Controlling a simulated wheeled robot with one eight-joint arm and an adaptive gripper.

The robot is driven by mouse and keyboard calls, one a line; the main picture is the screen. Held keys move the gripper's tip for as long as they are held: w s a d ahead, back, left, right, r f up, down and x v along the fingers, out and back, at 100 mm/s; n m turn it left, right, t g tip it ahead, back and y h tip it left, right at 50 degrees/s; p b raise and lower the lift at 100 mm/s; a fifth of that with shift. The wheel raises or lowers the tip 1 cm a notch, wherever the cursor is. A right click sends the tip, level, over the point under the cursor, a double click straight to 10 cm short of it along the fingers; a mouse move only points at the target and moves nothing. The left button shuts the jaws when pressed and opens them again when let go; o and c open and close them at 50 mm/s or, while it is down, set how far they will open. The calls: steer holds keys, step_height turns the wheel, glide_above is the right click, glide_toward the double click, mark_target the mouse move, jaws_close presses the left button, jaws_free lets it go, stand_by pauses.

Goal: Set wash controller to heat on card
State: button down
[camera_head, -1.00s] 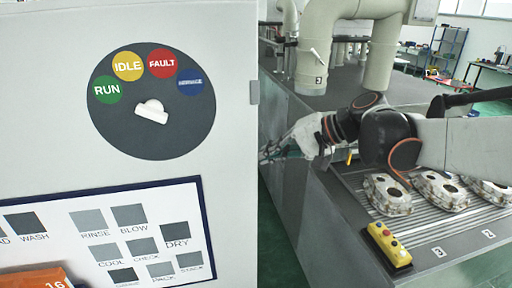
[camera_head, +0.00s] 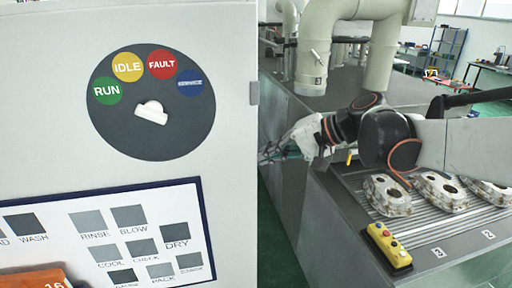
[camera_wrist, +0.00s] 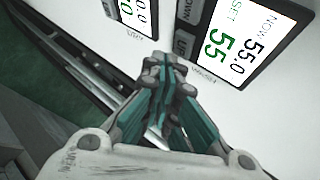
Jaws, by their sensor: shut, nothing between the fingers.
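In the wrist view, a controller display (camera_wrist: 240,45) shows NOW 55.0 and SET 55 in green digits. Beside it are dark buttons, one reading UP (camera_wrist: 184,42) and one reading DOWN (camera_wrist: 190,10). My gripper (camera_wrist: 168,62) is shut and empty, its tips close to the panel just below the UP button; I cannot tell whether they touch. In the head view my gripper (camera_head: 268,155) is beside the cabinet's right edge, partly hidden by it. The card (camera_head: 60,278), orange with the digits 16 partly showing, is cut off at the lower left.
A second display (camera_wrist: 138,15) sits to the left in the wrist view. A cabinet panel with a round dial (camera_head: 150,135) fills the head view's left. Aluminium castings (camera_head: 387,195) lie on a ribbed conveyor by a yellow button box (camera_head: 388,245). Large pipes (camera_head: 312,60) stand behind.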

steer(key=shift+a, duration=0.15)
steer(key=shift+s+a, duration=0.15)
steer(key=shift+a, duration=0.15)
steer(key=shift+s+a, duration=0.1)
steer(key=shift+a, duration=0.25)
stand_by(1.0)
steer(key=shift+d, duration=0.15)
steer(key=shift+w+d, duration=0.25)
steer(key=shift+d, duration=0.4)
steer(key=d, duration=0.2)
steer(key=w+d+b, duration=0.1)
steer(key=d, duration=0.1)
steer(key=shift+w+d, duration=0.15)
steer(key=shift+d, duration=0.25)
stand_by(1.9)
